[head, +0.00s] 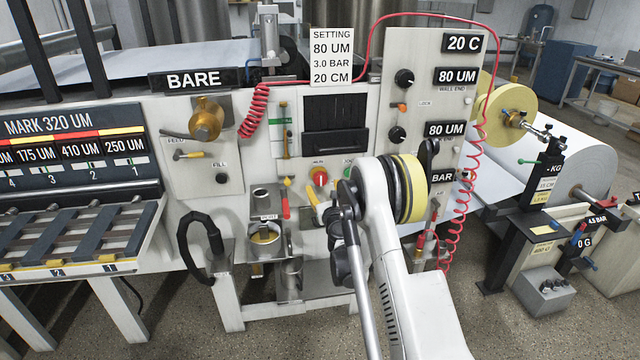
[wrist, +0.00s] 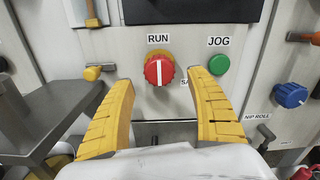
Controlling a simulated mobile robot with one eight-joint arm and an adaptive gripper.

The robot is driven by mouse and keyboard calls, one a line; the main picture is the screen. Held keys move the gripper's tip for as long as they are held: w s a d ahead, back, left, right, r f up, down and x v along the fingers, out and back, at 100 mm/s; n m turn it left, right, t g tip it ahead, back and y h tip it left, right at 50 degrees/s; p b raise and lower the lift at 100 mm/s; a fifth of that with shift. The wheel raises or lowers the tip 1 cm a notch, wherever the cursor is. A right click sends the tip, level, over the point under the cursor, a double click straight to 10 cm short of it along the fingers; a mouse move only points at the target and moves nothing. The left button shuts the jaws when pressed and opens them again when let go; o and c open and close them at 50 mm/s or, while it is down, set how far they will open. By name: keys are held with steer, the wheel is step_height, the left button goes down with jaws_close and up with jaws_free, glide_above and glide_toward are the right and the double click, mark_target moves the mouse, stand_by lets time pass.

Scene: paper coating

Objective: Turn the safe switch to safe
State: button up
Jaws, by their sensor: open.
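The safe switch (wrist: 159,69) is a red round knob with a white line and a yellow-orange rim on the machine's pale panel. Its white line stands upright, toward the RUN label (wrist: 159,39). A second label to its lower right is partly hidden by a finger; only "SA" shows. The knob also shows in the head view (head: 320,177), just left of my arm. My gripper (wrist: 155,82) is open, its two yellow fingers to either side below the knob and apart from it. In the head view my arm hides most of the gripper.
A green JOG button (wrist: 219,65) sits right of the knob. A blue knob (wrist: 290,95) marked NIP ROLL is farther right. A grey metal shelf (wrist: 50,115) juts out at the left. A coiled red hose (head: 254,110) hangs on the machine's front.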

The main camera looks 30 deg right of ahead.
mark_target(321, 181)
steer(key=b+x, duration=0.1)
steer(key=x, duration=0.4)
steer(key=shift+c, duration=0.5)
steer(key=c, duration=1.1)
